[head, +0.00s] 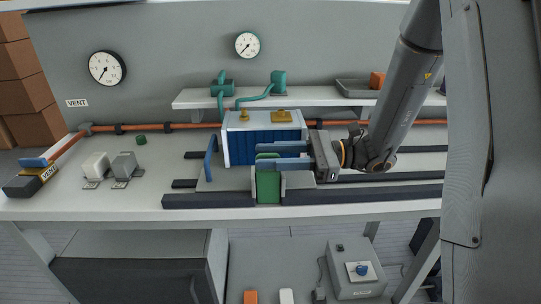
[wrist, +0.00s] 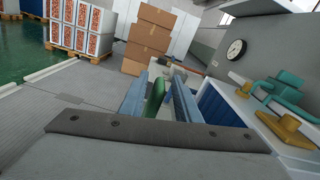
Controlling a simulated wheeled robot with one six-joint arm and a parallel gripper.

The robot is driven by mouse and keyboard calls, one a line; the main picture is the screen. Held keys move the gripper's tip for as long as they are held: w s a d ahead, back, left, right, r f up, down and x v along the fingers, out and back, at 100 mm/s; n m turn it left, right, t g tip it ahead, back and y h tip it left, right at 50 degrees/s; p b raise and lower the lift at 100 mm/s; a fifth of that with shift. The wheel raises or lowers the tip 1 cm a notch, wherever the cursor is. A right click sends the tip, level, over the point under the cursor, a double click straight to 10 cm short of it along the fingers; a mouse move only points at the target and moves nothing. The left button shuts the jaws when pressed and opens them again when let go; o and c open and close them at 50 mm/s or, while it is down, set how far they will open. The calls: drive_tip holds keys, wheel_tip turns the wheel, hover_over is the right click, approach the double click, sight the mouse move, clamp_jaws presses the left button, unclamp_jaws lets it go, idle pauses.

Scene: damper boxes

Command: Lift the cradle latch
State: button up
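A blue ribbed box (head: 240,148) with a pale top sits in the cradle on the bench. A green upright piece (head: 268,186), which looks like the cradle latch, stands at the cradle's front side. My gripper (head: 262,155) comes in from the right, its two blue fingers level and pointing left in front of the box. The fingers are apart, and the green piece's top shows between them. In the wrist view, the green piece (wrist: 155,97) stands between the two fingers (wrist: 158,100), with a visible gap at the right finger. Contact at the left finger is unclear.
Dark rails (head: 370,194) run along the bench front and behind the cradle. A blue upright plate (head: 210,158) stands left of the box. An orange pipe (head: 190,126) crosses behind. A shelf (head: 300,97) hangs above. Small blocks (head: 125,165) stand on the left.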

clamp_jaws()
wheel_tip(320, 180, up, 4)
drive_tip(key=p, duration=0.3)
drive_tip(key=shift+f, duration=0.2)
drive_tip(key=shift+w, duration=0.1)
drive_tip(key=shift+r, duration=0.1)
unclamp_jaws()
drive_tip(key=shift+o, duration=0.3)
